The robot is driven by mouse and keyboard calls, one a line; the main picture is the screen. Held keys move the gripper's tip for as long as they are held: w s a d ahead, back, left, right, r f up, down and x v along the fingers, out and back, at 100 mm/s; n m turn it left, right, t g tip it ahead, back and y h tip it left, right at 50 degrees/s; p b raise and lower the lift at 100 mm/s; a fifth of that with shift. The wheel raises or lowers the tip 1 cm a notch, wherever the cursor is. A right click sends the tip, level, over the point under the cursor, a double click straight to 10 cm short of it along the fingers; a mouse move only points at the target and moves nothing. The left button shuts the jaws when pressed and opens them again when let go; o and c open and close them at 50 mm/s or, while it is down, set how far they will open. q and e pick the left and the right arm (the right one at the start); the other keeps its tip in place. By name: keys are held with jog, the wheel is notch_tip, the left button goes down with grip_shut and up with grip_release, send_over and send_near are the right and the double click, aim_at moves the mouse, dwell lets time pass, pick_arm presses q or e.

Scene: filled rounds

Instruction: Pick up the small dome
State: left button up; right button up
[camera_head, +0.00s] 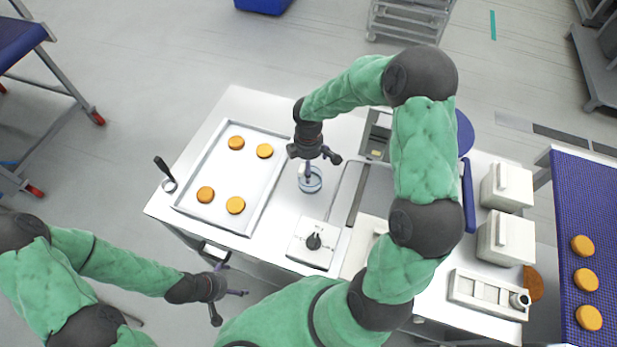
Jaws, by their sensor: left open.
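The small dome (311,185) appears to be the clear, round, bluish-rimmed piece on the white table, right of the baking tray. My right gripper (311,172) is directly over it, pointing down, with a purple fingertip overlapping its top. I cannot tell whether it touches the dome or how far its fingers are apart. The gripper hides part of the dome's upper side. My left gripper (230,292) is open and empty, off the front edge of the table at lower left, well away from the dome.
A tray (262,185) with several orange-brown rounds lies at left, a black-handled ring tool (166,178) beside it. A white plate with a black knob (314,241) stands in front of the dome. White boxes (506,187) and a blue mat (590,205) with rounds are at right.

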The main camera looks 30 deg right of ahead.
aim_at(312, 174)
notch_tip(312, 174, down, 4)
jog(key=shift+d+f+b, duration=0.1)
jog(key=shift+f+b, duration=0.05)
jog(key=shift+b, duration=0.25)
jog(key=f, duration=0.1)
jog(key=f+b, duration=0.1)
jog(key=f, duration=0.1)
jog(key=d+f, duration=0.1)
jog(key=f, duration=0.1)
jog(key=shift+s, duration=0.15)
jog(key=shift+s+a, duration=0.1)
jog(key=c, duration=0.9)
